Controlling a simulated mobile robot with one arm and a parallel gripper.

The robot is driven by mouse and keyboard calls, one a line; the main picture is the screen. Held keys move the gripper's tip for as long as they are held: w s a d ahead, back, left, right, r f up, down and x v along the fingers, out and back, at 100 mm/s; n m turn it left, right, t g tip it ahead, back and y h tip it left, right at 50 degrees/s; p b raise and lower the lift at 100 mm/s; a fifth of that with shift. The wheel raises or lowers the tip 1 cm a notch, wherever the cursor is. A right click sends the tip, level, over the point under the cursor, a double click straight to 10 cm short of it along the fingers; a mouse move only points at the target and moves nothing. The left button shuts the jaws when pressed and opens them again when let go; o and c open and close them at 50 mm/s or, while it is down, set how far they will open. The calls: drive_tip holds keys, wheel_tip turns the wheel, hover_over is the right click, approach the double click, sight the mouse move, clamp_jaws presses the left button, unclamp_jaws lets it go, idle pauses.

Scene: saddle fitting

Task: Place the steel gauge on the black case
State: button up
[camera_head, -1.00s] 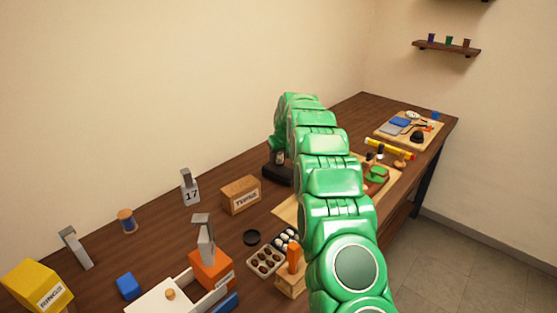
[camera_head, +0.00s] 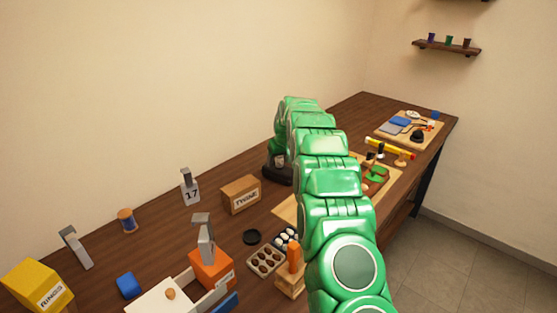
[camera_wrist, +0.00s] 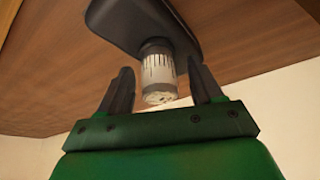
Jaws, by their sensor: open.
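The steel gauge (camera_wrist: 158,72) is a short silvery cylinder with dark scale marks. In the wrist view its far end meets the black case (camera_wrist: 186,25), and it appears to stand upright on it. My gripper (camera_wrist: 160,67) is open, its two dark fingers on either side of the gauge with a visible gap at each side. In the head view the gauge (camera_head: 279,161) is a small pale patch below my green arm, on the dark case (camera_head: 272,172). My arm hides part of the case there.
A cardboard box (camera_head: 241,194) and a grey piece marked 17 (camera_head: 190,188) stand left of the case. A wooden board (camera_head: 287,210) lies in front, partly behind my arm. A chocolate tray (camera_head: 265,261), an orange block (camera_head: 211,268) and a yellow box (camera_head: 39,286) are nearer.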

drive_tip(key=shift+r, duration=0.1)
drive_tip(key=v, duration=1.2)
drive_tip(key=s+d+r+g, duration=0.1)
drive_tip(key=s+r, duration=0.2)
drive_tip(key=s, duration=0.5)
drive_tip(key=s+r+g, duration=0.1)
drive_tip(key=s+r, duration=0.3)
drive_tip(key=s, duration=0.5)
drive_tip(key=s+d+f+m+g, duration=0.1)
drive_tip(key=s+d, duration=0.1)
drive_tip(key=s, duration=1.4)
drive_tip(key=s+d+f+m+g+h, duration=0.1)
drive_tip(key=s+d+m, duration=0.1)
drive_tip(key=s, duration=1.5)
drive_tip(key=s+d+f+m+g, duration=0.1)
drive_tip(key=s+d+f+g, duration=0.1)
drive_tip(key=s, duration=1.5)
drive_tip(key=shift+s+d+h, duration=0.15)
drive_tip(key=shift+d+h, duration=0.25)
drive_tip(key=shift+d, duration=0.2)
